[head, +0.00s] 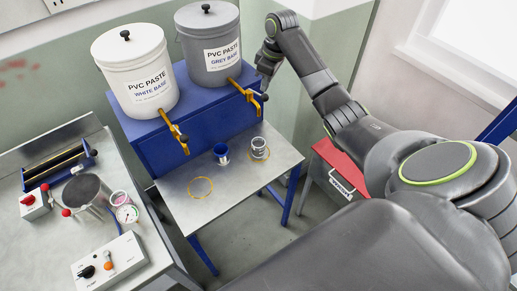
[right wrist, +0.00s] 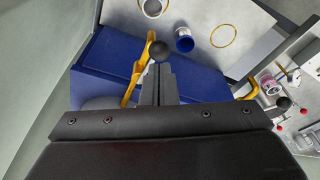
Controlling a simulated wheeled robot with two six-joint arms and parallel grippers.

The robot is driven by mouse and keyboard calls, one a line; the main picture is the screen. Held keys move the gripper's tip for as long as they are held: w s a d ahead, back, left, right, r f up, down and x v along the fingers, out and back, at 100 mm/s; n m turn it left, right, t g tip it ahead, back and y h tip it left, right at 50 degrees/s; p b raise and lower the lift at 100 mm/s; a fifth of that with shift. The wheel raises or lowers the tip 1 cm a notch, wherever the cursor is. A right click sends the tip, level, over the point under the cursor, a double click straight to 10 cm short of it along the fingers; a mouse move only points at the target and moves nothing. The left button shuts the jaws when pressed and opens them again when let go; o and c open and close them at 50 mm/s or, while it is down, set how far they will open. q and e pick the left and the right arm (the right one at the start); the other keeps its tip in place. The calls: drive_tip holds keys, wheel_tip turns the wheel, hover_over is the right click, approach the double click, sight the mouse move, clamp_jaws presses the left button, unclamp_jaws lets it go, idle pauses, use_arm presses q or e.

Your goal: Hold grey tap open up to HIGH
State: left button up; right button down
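The grey bucket (head: 208,48) labelled "PVC PASTE GREY BASE" stands on a blue box. Its yellow tap (head: 243,90) points over the steel table; a black knob (right wrist: 160,49) ends its lever. My right gripper (head: 266,66) is just behind the tap. In the right wrist view its fingers (right wrist: 158,82) are together, tips at the knob; contact is unclear. A metal cup (head: 259,149) stands below the grey tap, also in the right wrist view (right wrist: 152,6). I see no clear paste stream, and no HIGH mark is readable. My left gripper is out of view.
A white bucket (head: 134,75) with its own yellow tap (head: 175,132) stands left. A blue cup (head: 221,154) is beside the metal cup; an empty yellow ring (head: 201,187) marks the table. A red toolbox (head: 340,173) stands right. A bench (head: 153,255) with control boxes is left.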

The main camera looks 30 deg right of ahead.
drive_tip(key=shift+r, duration=2.45)
